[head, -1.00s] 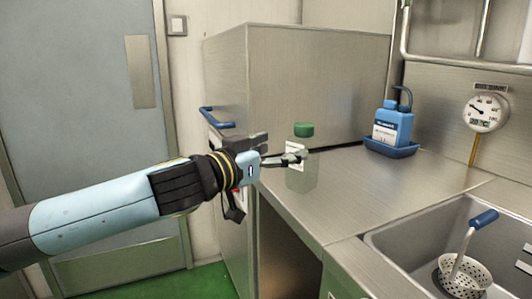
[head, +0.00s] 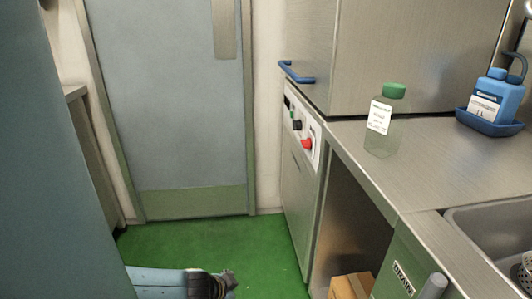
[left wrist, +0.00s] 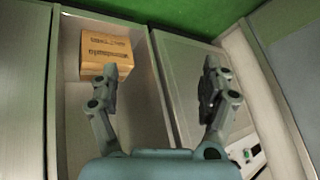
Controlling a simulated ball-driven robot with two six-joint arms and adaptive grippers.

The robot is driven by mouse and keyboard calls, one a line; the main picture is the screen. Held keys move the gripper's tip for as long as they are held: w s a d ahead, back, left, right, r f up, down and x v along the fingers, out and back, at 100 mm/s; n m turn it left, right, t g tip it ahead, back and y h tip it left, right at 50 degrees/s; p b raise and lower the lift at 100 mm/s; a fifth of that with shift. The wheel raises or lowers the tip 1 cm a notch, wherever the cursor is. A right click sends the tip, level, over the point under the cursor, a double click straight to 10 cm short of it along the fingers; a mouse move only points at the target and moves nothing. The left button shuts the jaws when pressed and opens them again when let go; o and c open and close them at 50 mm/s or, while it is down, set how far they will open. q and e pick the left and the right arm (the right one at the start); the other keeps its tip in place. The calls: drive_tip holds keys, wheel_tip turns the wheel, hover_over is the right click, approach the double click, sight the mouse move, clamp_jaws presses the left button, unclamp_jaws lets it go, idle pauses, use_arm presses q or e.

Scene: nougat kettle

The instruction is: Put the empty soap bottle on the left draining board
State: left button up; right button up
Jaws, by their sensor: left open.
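The soap bottle (head: 381,138) is translucent pale green with a green cap and a white label. In the head view it stands upright on the steel draining board (head: 432,165) left of the sink, in front of the large steel cabinet. Nothing touches it. My left gripper shows in the left wrist view (left wrist: 161,88), open, with nothing between its fingers. It is away from the bottle, and the bottle is not in that view. In the head view only part of my left arm shows at the bottom edge. My right gripper is not in view.
A blue bottle (head: 496,98) stands in a blue tray (head: 488,122) at the back right. The sink (head: 490,228) is at the right edge. A cardboard box (head: 350,287) sits below the counter; it also shows in the left wrist view (left wrist: 106,53). Green floor (head: 225,240) is clear.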

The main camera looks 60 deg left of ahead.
use_arm(q)
drive_tip(key=s+d+f+g, duration=0.1)
drive_tip(key=s+d+f, duration=0.3)
drive_tip(key=s, duration=0.3)
drive_tip(key=s+d+f+g+h, duration=0.1)
drive_tip(key=s+d+f+g, duration=0.1)
drive_tip(key=s+d+f, duration=0.2)
drive_tip(key=s+d+f+m+g+h, duration=0.1)
drive_tip(key=s+d+f, duration=0.3)
drive_tip(key=s, duration=0.7)
drive_tip(key=shift+d+f+g, duration=0.15)
drive_tip(key=shift+d+g, duration=0.45)
drive_tip(key=shift+d, duration=0.65)
drive_tip(key=shift+w, duration=0.1)
